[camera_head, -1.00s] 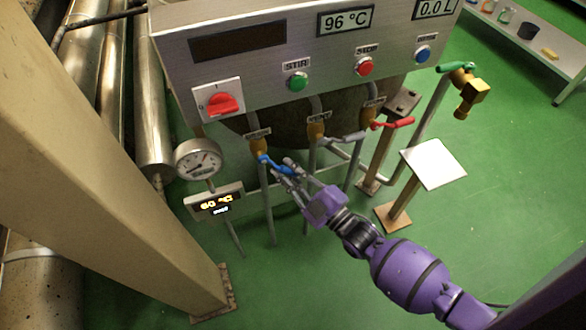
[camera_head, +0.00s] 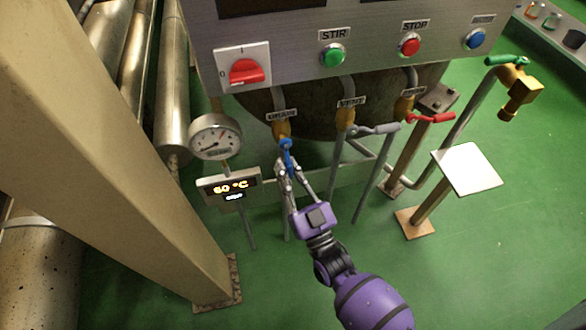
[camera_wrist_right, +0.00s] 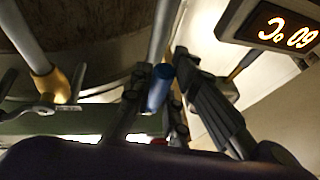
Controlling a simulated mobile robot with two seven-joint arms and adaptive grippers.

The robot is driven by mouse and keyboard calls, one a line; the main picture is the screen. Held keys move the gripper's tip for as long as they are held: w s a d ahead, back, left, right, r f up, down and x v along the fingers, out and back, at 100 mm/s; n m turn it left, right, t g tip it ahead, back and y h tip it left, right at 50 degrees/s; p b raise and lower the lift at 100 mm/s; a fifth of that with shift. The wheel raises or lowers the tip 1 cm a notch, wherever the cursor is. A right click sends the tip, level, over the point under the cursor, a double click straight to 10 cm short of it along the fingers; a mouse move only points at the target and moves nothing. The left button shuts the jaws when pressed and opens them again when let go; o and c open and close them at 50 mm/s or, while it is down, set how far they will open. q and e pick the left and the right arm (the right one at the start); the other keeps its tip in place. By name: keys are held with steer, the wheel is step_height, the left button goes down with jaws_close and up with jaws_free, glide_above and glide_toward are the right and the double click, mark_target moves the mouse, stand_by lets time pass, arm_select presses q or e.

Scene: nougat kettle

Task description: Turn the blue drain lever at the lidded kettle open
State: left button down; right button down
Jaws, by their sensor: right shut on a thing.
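The blue drain lever (camera_head: 287,148) hangs from the brass drain valve (camera_head: 281,130) under the kettle (camera_head: 312,118), below the left label. It points down and toward me, nearly in line with its pipe. My right gripper (camera_head: 288,168) is shut on the lever's free end, reaching up from below. In the right wrist view the blue lever (camera_wrist_right: 157,88) sits between the two dark fingers of the right gripper (camera_wrist_right: 153,104). The gripped end is partly hidden by the fingers. The kettle's lid and my left gripper are out of view.
A grey lever (camera_head: 374,130) and a red lever (camera_head: 430,118) are to the right. A beige beam (camera_head: 120,150) fills the left. Green floor is free below.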

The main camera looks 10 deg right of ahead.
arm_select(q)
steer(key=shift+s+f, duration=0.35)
arm_select(e)
steer(key=shift+m, duration=0.4)
steer(key=c, duration=1.7)
jaws_free()
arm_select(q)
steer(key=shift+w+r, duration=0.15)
arm_select(e)
steer(key=shift+a, duration=0.1)
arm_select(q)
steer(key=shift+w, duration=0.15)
arm_select(e)
steer(key=shift+s, duration=0.1)
steer(key=v, duration=1.2)
steer(key=shift+a, duration=0.15)
